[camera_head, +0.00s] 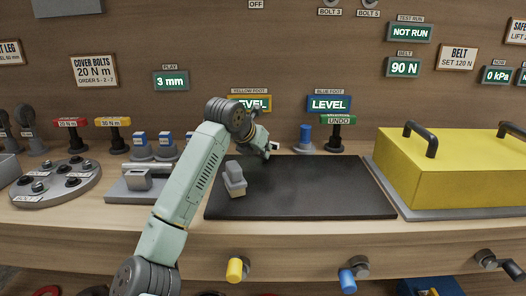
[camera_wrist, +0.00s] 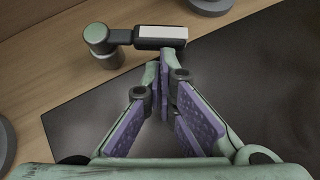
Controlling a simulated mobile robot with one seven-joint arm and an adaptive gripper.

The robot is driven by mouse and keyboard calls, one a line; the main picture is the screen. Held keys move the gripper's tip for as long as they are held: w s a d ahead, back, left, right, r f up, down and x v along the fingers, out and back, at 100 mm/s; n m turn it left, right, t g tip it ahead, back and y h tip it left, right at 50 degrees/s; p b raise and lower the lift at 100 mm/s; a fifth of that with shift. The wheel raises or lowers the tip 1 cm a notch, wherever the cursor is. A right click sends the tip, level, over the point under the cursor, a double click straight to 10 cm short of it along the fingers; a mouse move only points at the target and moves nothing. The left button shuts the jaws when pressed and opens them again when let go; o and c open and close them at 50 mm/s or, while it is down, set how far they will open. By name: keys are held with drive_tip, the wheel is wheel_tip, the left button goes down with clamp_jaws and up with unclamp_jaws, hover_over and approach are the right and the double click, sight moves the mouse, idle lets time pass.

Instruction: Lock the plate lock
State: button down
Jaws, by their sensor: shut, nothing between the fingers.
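A dark flat plate (camera_head: 310,185) lies on the wooden bench; it fills much of the wrist view (camera_wrist: 250,85). Just past its far edge in the wrist view is a lever, probably the plate lock (camera_wrist: 120,38). It has a round green-topped post and a dark arm ending in a white-labelled block. In the head view my gripper mostly hides it; a small white-marked part (camera_head: 275,146) shows beside the gripper. My gripper (camera_wrist: 164,68) is shut and empty, fingertips close to the labelled block; touching cannot be told. In the head view my gripper (camera_head: 266,153) is over the plate's back left.
A grey block-like piece (camera_head: 235,180) stands on the plate's left part. A yellow cover with dark handles (camera_head: 455,170) is at right. A green-topped UNDO post (camera_head: 338,130) and a blue foot (camera_head: 305,138) stand behind. Yellow (camera_head: 236,269) and blue (camera_head: 347,280) knobs project in front.

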sight(277, 144)
drive_tip(key=shift+w+d+n+y+b, duration=0.15)
drive_tip(key=shift+d+n+y+b, duration=0.15)
drive_tip(key=shift+n+y+b, duration=0.15)
drive_tip(key=d+n+y+b, duration=0.1)
drive_tip(key=w+d+n+t+y+b, duration=0.1)
drive_tip(key=n, duration=0.1)
drive_tip(key=shift+w+f+y+b, duration=0.1)
drive_tip(key=shift+y+b, duration=0.15)
drive_tip(key=shift+b, duration=0.15)
drive_tip(key=n+y, duration=0.1)
drive_tip(key=w+d+n+y+b, duration=0.1)
drive_tip(key=n, duration=0.1)
drive_tip(key=shift+w, duration=0.25)
drive_tip(key=shift+w+d+n+y+b, duration=0.15)
drive_tip(key=shift+w+n+y+b, duration=0.15)
drive_tip(key=shift+n+y+b, duration=0.1)
drive_tip(key=shift+w+d, duration=0.2)
drive_tip(key=shift+w, duration=0.45)
drive_tip(key=shift+w+d, duration=0.2)
drive_tip(key=shift+w, duration=0.45)
drive_tip(key=shift+r, duration=0.2)
